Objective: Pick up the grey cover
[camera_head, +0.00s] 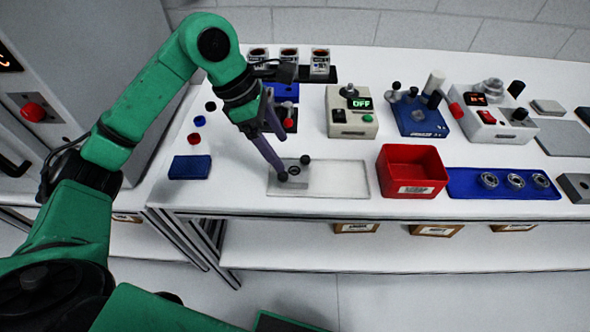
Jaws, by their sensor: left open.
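My left gripper (285,155) reaches down from the left with its purple fingers apart. Its lower fingertip is at a small grey piece (293,171) at the left end of a pale grey plate (345,178) near the table's front edge. This piece may be the grey cover; I cannot be sure. A dark round knob (305,159) shows beside the fingers. I cannot tell whether the fingers touch the piece, and they partly hide it. Nothing is visibly held. My right gripper is out of view.
A red bin (412,168) stands right of the plate, then a blue tray (470,191) with several metal rings. A blue block (190,167) lies to the left. A beige device (351,118) and a blue device (415,115) stand behind. Bare white tabletop lies between the blue block and the plate.

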